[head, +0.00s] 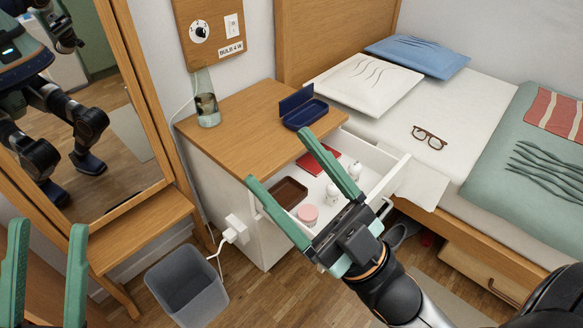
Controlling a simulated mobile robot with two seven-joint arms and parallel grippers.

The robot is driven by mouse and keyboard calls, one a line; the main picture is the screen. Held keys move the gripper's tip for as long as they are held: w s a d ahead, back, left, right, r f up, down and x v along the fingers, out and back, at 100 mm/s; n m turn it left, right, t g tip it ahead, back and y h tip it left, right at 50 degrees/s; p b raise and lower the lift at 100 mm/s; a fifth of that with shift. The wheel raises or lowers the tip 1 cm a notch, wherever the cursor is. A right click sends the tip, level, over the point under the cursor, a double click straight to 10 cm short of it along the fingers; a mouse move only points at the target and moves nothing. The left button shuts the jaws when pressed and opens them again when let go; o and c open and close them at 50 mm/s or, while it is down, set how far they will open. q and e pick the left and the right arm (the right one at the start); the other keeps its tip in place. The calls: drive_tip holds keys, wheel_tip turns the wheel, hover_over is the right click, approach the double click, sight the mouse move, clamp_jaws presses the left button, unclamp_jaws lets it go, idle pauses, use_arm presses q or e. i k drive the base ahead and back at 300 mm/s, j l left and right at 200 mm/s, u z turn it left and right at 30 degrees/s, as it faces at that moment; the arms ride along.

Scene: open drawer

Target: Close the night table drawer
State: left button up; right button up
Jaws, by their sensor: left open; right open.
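The night table (222,125) has a wooden top and white sides. Its white drawer (392,163) is pulled open toward the lower right. Inside lie a red book (318,158), a brown tray (290,192), a pink round item (308,214) and small white bottles (332,194). My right gripper (292,156) is open and empty. Its green fingers reach across the drawer in the picture, hiding part of the front and contents; I cannot tell whether it touches. A metal handle shows beside it (385,208). My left gripper (47,224) is open and empty at the lower left, away from the drawer.
A blue open case (305,112) and a glass carafe (207,105) stand on the night table. The bed (390,115) with glasses (429,138) is close on the right. A grey bin (188,285) stands on the floor; a mirror (147,90) is at left.

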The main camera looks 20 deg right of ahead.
sight(381, 174)
drive_tip(key=k+l+z, duration=0.1)
drive_tip(key=z, duration=1.15)
drive_tip(key=i+l+u, duration=0.2)
drive_tip(key=i+l, duration=0.25)
drive_tip(key=i, duration=0.2)
